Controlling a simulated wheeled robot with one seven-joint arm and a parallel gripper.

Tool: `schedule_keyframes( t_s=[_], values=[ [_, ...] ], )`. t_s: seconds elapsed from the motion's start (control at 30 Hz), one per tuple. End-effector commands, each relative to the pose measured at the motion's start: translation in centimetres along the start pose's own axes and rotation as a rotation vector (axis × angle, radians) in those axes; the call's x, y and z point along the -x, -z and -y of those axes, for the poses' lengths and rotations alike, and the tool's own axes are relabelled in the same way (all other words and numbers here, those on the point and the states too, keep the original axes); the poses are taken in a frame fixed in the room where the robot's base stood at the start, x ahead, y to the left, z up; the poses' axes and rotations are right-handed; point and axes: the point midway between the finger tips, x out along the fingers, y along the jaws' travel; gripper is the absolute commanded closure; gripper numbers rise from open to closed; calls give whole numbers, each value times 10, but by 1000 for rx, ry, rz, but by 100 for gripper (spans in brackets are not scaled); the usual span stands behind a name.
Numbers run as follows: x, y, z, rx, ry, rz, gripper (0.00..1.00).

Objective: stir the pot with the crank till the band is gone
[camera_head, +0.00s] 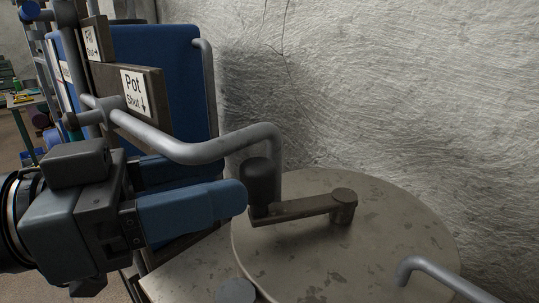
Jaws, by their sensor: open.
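The crank is a flat dark bar (300,208) on top of the round, stained pot lid (400,240). Its upright black knob (259,176) stands at the bar's left end, and its pivot is at the right end. My gripper (238,186) comes in from the left with blue fingers, open. The near fingertip is right at the knob's left side; I cannot tell whether it touches. The far finger is partly hidden behind the near one and the grey pipe. No band is visible, and the inside of the pot is hidden under the lid.
A bent grey pipe (190,150) passes just above my gripper and comes down behind the knob. A "Pot Shut" sign (134,90) and a blue panel (185,75) stand behind. A grey handle (440,275) is at lower right. A rough wall (400,90) closes the back.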

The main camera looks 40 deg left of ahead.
Motion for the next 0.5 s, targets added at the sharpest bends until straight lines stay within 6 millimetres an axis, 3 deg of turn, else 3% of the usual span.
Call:
schedule_keyframes(
  t_s=[0.2,0.5],
  values=[
    [-34,2,0,2,-1,1,42],
    [-52,0,0,0,0,1,42]
  ],
)
